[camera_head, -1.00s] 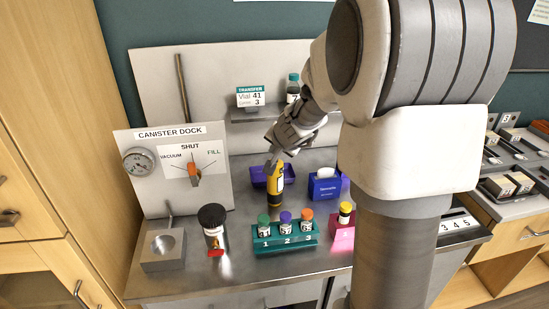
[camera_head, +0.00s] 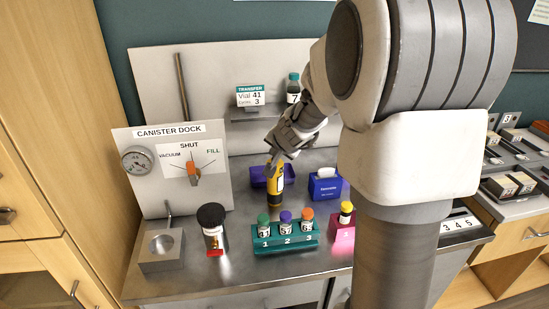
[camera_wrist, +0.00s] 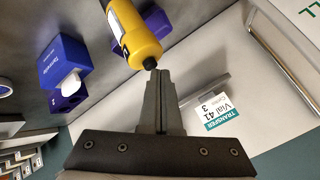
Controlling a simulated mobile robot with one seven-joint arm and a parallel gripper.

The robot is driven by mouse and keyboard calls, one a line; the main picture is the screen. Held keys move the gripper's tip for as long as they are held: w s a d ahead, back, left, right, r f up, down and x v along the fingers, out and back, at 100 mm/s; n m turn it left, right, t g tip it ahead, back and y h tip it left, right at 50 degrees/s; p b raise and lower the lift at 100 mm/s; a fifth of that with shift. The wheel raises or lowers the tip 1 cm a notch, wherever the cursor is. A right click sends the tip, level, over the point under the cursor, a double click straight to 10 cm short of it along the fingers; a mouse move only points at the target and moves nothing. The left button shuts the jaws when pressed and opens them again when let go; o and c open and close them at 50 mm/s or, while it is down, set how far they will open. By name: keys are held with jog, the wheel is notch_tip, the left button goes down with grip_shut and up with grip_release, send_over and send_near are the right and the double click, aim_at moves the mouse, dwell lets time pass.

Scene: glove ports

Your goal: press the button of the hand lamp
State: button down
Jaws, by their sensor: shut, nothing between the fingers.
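The hand lamp (camera_head: 275,187) is yellow with black parts and stands upright on the metal bench, behind the vial rack. In the wrist view the lamp's yellow body (camera_wrist: 142,40) enters from the top, with a small black button (camera_wrist: 150,63) on its near end. My gripper (camera_head: 272,160) is just above the lamp's top. Its fingers (camera_wrist: 157,74) are shut with nothing between them, and the tips are at the button. I cannot tell whether they touch it or press it in.
A teal rack (camera_head: 286,240) with three vials stands in front of the lamp. A purple tray (camera_head: 258,177) is behind it and a blue tissue box (camera_head: 325,186) to its right. A black-topped canister (camera_head: 213,230) and the canister dock (camera_head: 150,185) are left.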

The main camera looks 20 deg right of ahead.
dwell(0.3)
jog(key=shift+r+p, duration=0.5)
notch_tip(320, 180, up, 6)
jog(key=p, duration=0.5)
dwell(0.5)
